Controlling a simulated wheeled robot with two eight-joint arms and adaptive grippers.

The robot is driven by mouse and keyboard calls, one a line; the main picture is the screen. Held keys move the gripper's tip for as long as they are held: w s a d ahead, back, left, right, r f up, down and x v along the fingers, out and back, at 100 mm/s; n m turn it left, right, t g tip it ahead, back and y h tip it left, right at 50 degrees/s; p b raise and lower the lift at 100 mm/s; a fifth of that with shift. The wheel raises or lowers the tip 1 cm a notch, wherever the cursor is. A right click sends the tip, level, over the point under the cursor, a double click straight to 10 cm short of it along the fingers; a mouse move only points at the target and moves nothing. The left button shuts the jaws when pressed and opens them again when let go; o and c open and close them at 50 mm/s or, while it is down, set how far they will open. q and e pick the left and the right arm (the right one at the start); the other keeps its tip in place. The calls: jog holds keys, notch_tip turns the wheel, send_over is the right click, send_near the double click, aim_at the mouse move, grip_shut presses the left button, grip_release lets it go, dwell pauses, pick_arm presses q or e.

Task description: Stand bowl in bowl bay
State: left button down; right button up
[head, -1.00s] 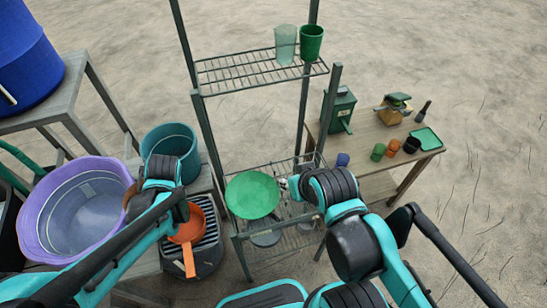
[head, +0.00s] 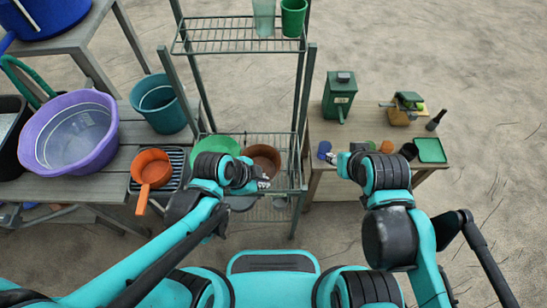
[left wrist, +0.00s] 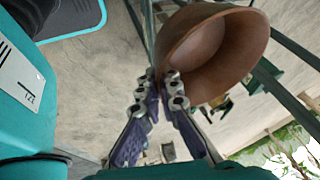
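A brown bowl (head: 262,158) is at the rack's lower shelf in the head view, tilted with its hollow side showing. My left gripper (head: 262,183) is at its near rim. In the left wrist view the bowl (left wrist: 215,45) is close up, and the fingers of the left gripper (left wrist: 164,80) close in on its rim. A green bowl (head: 215,146) is just left of the brown one, partly hidden by my left wrist. Whether the brown bowl touches the shelf is not clear. My right gripper (head: 336,158) is away to the right, its fingers too small to read.
The metal rack (head: 240,45) has posts around the bowls and cups on its upper shelf. Left stand a purple basin (head: 68,135), a teal bucket (head: 162,102) and an orange pan (head: 153,170). A wooden table (head: 370,115) on the right carries small cups and a green box (head: 340,97).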

aim_at(270, 160)
pick_arm(q)
jog(key=w+d+f+b, duration=0.1)
jog(key=w+f, duration=0.1)
jog(key=w, duration=0.1)
jog(key=w+d+f+m+b, duration=0.1)
jog(key=w+f+b, duration=0.1)
jog(key=w, duration=0.1)
jog(key=w+d+f+m+b, duration=0.1)
jog(key=w+f+b, duration=0.1)
jog(key=w, duration=0.2)
jog(key=shift+f+g, duration=0.3)
jog(key=shift+f, duration=0.05)
jog(key=shift+f+b, duration=1.25)
jog(key=shift+f, duration=0.7)
jog(key=shift+f, duration=0.15)
jog(key=c, duration=1.7)
grip_release()
